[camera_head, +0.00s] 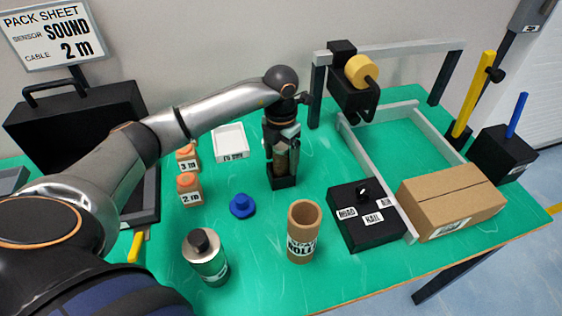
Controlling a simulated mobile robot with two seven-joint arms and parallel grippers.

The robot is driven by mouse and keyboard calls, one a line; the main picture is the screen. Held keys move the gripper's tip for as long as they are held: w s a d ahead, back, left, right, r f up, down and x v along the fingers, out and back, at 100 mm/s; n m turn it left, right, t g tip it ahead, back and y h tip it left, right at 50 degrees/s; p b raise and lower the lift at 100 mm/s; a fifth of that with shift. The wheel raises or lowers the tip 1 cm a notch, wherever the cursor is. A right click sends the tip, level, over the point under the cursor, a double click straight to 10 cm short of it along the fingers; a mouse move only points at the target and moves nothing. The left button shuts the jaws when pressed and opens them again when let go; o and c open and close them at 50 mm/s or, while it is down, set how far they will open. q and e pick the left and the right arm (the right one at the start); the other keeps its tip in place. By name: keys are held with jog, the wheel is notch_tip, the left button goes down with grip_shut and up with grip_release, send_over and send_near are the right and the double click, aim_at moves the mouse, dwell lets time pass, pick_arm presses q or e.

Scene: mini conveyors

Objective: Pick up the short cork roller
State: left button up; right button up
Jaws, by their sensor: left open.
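My left gripper (283,148) points down at the middle of the green table, its jaws open. My right gripper is not in view.
Nearby are a white tray (231,143), orange containers (189,190) marked 2 m and 3 m, a blue knobbed piece (242,207) and a metal canister (206,257). A black switch box (364,215), cardboard box (450,198) and grey frame (375,165) occupy the right.

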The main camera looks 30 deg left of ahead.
pick_arm(q)
jog(key=shift+c, duration=0.4)
grip_shut()
dwell(0.4)
